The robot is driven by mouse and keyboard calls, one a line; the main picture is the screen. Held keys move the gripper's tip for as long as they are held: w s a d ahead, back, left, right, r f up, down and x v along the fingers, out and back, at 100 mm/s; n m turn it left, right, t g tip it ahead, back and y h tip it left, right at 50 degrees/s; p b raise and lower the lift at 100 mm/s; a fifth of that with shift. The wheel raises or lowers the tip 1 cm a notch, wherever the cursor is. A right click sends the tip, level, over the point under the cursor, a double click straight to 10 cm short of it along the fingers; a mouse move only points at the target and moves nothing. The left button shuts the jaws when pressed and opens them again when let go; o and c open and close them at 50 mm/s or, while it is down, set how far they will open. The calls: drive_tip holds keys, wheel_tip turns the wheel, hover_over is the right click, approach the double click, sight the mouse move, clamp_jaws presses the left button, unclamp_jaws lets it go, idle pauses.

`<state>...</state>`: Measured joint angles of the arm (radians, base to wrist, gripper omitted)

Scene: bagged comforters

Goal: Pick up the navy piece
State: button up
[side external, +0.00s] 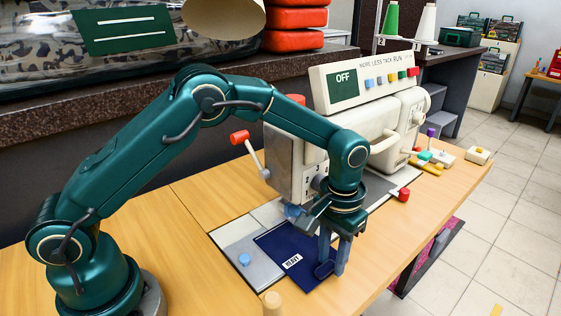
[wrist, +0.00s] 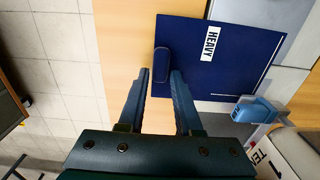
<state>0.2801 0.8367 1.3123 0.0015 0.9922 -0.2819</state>
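The navy piece (side external: 290,252) lies flat on the grey plate of the sewing machine, with a white "HEAVY" label on it. In the wrist view the navy piece (wrist: 225,75) fills the upper right of centre. A raised rounded navy tab (wrist: 162,64) stands at its left edge. My gripper (side external: 331,268) points down at the piece's right edge in the side view. In the wrist view my gripper (wrist: 160,74) is open, its fingertips on either side of the tab with narrow gaps. Whether they touch the tab is hard to tell.
The cream sewing machine (side external: 365,115) with an "OFF" screen stands close behind my wrist. A blue knob (side external: 244,259) sits on the plate, and a wooden peg (side external: 272,304) at the front. Red-tipped levers and several small coloured parts are nearby. The wooden table (side external: 190,265) is otherwise bare in front.

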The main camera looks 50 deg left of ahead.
clamp_jaws()
drive_tip(key=shift+s+r, duration=0.1)
drive_tip(key=shift+s+r, duration=0.35)
drive_tip(key=shift+r, duration=0.05)
drive_tip(key=s+r, duration=0.7)
drive_tip(key=s, duration=0.6)
